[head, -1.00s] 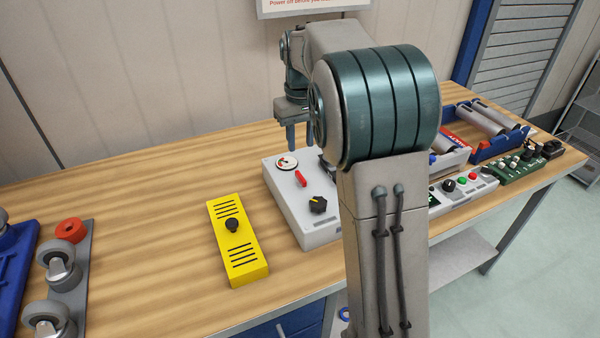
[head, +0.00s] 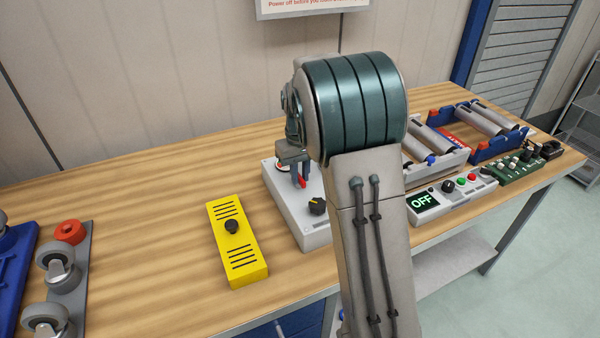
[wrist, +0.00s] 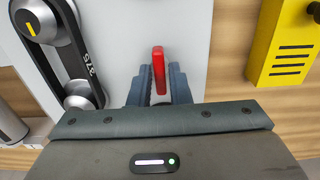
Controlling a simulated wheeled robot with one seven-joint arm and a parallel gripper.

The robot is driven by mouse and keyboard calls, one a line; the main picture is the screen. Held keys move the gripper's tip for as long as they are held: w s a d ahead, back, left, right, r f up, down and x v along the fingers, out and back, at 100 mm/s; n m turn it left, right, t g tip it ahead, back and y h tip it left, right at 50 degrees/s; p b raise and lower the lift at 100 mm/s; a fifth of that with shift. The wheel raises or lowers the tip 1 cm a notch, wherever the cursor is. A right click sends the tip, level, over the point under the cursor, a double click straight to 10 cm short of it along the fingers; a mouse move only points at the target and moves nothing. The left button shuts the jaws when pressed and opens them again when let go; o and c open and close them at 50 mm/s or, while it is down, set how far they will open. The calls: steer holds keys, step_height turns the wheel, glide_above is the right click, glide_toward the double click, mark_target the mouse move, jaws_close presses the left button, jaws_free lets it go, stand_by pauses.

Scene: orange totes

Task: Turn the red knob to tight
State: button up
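The red knob (head: 302,181) is a narrow upright bar on top of the pale grey box (head: 285,203). In the wrist view the red knob (wrist: 158,70) stands between the two fingers of my gripper (wrist: 159,88), its length pointing up the picture. The fingers are open on either side of it, with what look like narrow gaps. In the head view my gripper (head: 294,165) is low over the box, partly hidden by my arm. A round dial (head: 280,167) behind the knob is mostly covered by a finger. I cannot see a "tight" mark.
A black knob (head: 317,206) is nearer on the box. In the wrist view a black belt (wrist: 72,60) runs around pulleys left of the red knob. A yellow box (head: 237,243) stands left. The bench (head: 150,220) between it and the casters (head: 60,265) is clear.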

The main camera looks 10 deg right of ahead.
jaws_close()
steer(key=shift+m, duration=0.3)
steer(key=m+p, duration=0.1)
steer(key=m, duration=0.3)
steer(key=shift+r+m, duration=0.1)
steer(key=shift+m, duration=0.2)
steer(key=m+p, duration=0.1)
steer(key=m, duration=0.5)
steer(key=m+p, duration=0.2)
steer(key=m, duration=0.4)
steer(key=shift+w+m, duration=0.1)
steer(key=shift+m, duration=0.2)
steer(key=o, duration=0.5)
jaws_free()
